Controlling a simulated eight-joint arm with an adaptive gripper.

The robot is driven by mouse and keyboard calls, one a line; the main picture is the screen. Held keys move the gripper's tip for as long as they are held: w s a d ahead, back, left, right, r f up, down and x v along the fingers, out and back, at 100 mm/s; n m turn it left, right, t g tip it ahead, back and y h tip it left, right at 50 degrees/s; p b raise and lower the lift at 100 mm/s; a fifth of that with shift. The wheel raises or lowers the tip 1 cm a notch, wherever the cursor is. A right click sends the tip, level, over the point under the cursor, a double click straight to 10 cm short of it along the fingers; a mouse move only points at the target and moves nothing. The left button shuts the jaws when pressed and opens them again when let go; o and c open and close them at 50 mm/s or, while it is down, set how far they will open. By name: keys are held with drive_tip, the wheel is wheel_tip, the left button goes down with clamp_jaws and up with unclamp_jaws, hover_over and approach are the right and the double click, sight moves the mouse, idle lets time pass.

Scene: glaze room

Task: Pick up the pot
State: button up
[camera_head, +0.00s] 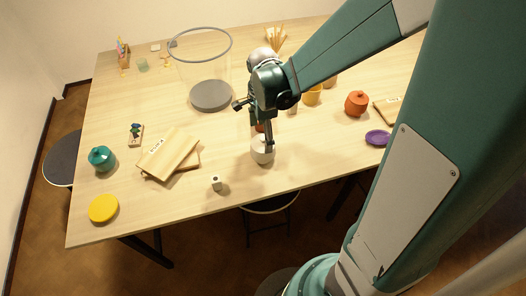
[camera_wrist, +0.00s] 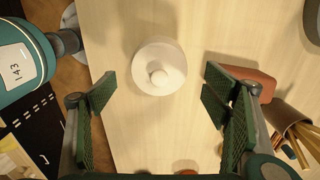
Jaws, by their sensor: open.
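A white round pot (camera_head: 262,154) with a knobbed lid stands upright on the table, near its front edge. In the wrist view the white pot (camera_wrist: 158,68) shows from above, its knob near the middle. My gripper (camera_head: 256,122) is above the pot in the head view, with its fingers spread. In the wrist view my gripper (camera_wrist: 158,95) is open and empty, one finger on each side of the pot's lower edge, with gaps on both sides. A teal lidded pot (camera_head: 101,159) stands at the left and an orange lidded pot (camera_head: 356,103) at the right.
A reddish block (camera_wrist: 253,82) lies by the right finger, near a holder with wooden sticks (camera_wrist: 294,128).

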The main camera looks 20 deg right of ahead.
sight(263, 142)
drive_tip(key=shift+f, duration=0.1)
drive_tip(key=shift+f, duration=2.5)
drive_tip(key=c, duration=1.4)
drive_tip(key=shift+r, duration=0.2)
drive_tip(key=shift+r, duration=4.85)
